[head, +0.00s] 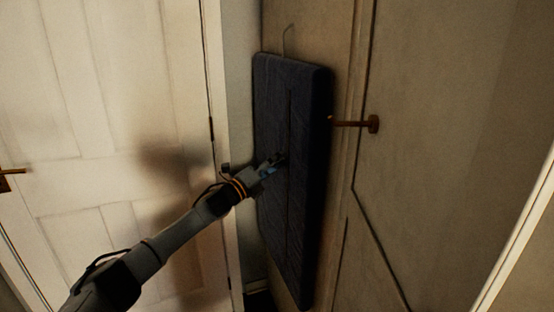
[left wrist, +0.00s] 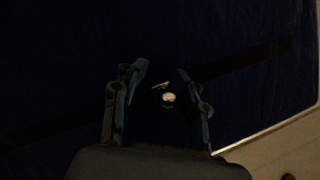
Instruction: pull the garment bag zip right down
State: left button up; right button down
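The dark blue garment bag (head: 299,100) hangs upright, its hook showing above it. A dark zip line (head: 290,118) runs down its front; in the left wrist view this line (left wrist: 245,60) crosses the cloth at a slant. My left gripper (head: 277,160) is at the bag's front, about mid-height, on the zip line. In the left wrist view my left gripper (left wrist: 161,76) has its two fingers apart. A small bright zip pull (left wrist: 168,97) shows in the gap between them, with no clear contact with either finger. My right gripper is not in view.
The bag hangs against a beige wooden panel (head: 338,35). A brown peg or handle (head: 350,123) sticks out just right of the bag. A white panelled door (head: 110,120) with a brass handle (head: 12,172) stands at the left.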

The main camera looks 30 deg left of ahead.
pick_arm(q)
jog(key=v, duration=0.7)
jog(key=shift+a+r, duration=0.15)
jog(key=shift+w, duration=0.1)
